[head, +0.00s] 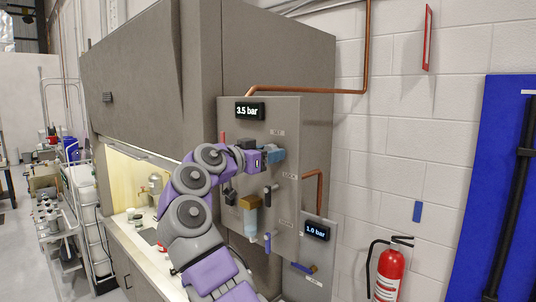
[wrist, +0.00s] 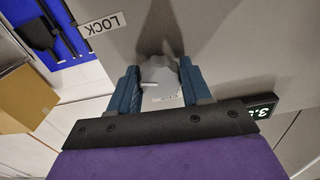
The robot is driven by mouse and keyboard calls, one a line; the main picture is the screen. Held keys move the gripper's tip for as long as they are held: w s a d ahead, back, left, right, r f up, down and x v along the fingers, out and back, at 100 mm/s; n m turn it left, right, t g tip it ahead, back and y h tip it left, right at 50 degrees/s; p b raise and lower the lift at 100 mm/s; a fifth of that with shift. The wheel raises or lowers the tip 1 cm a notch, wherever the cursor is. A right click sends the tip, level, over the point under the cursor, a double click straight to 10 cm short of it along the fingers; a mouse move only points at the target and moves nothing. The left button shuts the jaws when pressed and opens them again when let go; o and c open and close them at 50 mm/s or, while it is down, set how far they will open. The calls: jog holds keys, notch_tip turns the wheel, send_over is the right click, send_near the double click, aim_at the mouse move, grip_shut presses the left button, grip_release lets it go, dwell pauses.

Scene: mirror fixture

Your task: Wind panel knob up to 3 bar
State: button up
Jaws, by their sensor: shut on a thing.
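The grey panel (head: 285,112) stands on the side of the big grey cabinet. Its upper display (head: 250,110) reads 3.5 bar. My gripper (head: 272,155) reaches the upper part of this panel. In the wrist view my gripper (wrist: 160,85) has its two blue fingers on either side of a grey knob (wrist: 158,72) with a small white pointer, and it is shut on it. The fingers and arm mostly hide the knob in the head view. In the wrist view the display (wrist: 262,107) shows only in part, upside down.
Below on the panel are a black-handled lever (head: 268,190), a filter bowl (head: 250,215) and a purple-handled valve (head: 267,240). A smaller panel with a display (head: 317,231) reads 1.0 bar. A LOCK label (wrist: 102,25) is beside the knob. A fire extinguisher (head: 389,272) stands at right.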

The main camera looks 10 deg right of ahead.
jog(key=shift+c, duration=1.2)
jog(key=shift+n+b, duration=0.35)
jog(key=shift+n, duration=0.05)
jog(key=shift+r+n, duration=0.15)
jog(key=shift+n, duration=1.45)
